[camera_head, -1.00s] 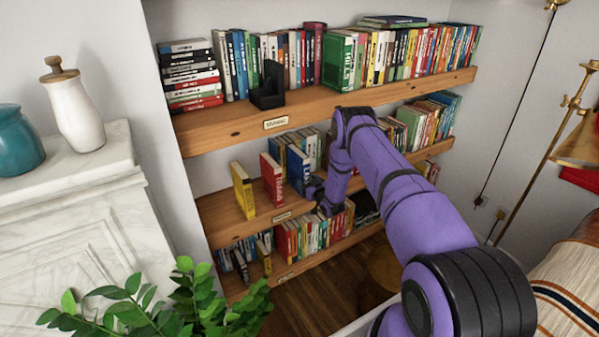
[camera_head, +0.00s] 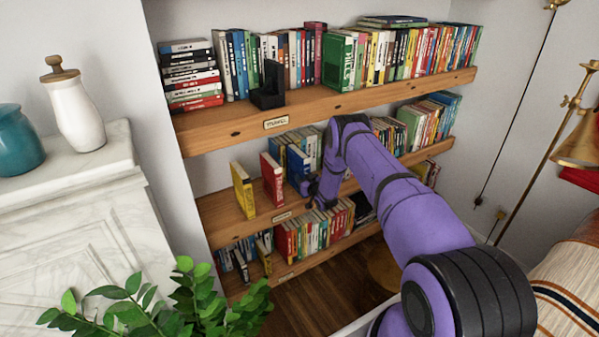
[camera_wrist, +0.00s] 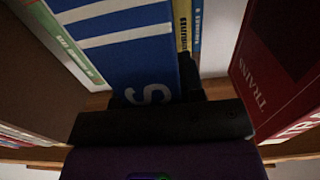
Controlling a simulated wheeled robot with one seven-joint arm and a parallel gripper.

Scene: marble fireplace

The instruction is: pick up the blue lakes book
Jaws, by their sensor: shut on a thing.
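The blue lakes book (camera_head: 297,164) is upright at the middle shelf, to the right of the red book. In the wrist view the blue book (camera_wrist: 138,50) shows white stripes and a white letter S. My gripper (camera_head: 306,184) is at the book's lower right in the head view and shut on it. In the wrist view the dark gripper (camera_wrist: 158,104) is against the book's near end. The fingertips are mostly hidden, and I cannot tell whether the book is clear of the shelf.
A red book (camera_head: 272,178), marked TRAINS in the wrist view (camera_wrist: 280,75), and a yellow book (camera_head: 243,190) stand to the left on the middle shelf (camera_head: 222,212). More books stand behind the blue one. The upper shelf (camera_head: 350,104) hangs above. Plant leaves (camera_head: 190,300) are in front.

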